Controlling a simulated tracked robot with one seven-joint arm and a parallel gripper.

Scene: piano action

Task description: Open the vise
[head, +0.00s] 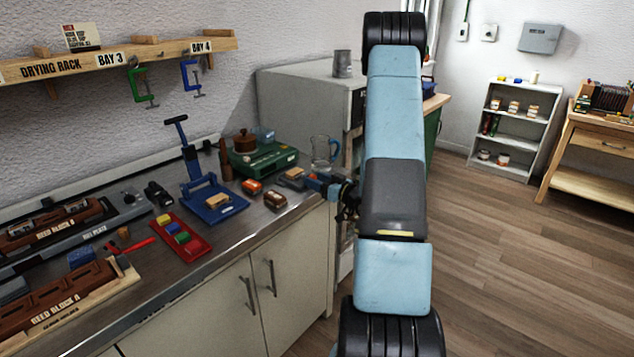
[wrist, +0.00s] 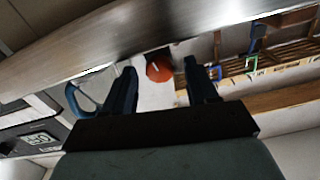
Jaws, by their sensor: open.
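I cannot pick out a vise for certain. A blue metal tool (head: 212,202) on the counter has a flat base, an upright frame with a T-shaped handle, and a small wooden block on its base. My gripper (head: 314,180) is over the counter's right end, to the right of this tool and apart from it. In the wrist view my gripper (wrist: 160,67) has its two dark blue fingers apart. A round red-orange thing (wrist: 159,69) shows beyond and between them; I cannot tell what it is, and neither finger is visibly holding it.
A glass jug (head: 322,152) stands just behind my gripper. A green case (head: 265,160), small brushes or blocks (head: 275,199) and a red tray (head: 180,238) sit on the counter (head: 232,237). Clamps hang from the drying rack (head: 120,62). The floor (head: 500,270) at right is clear.

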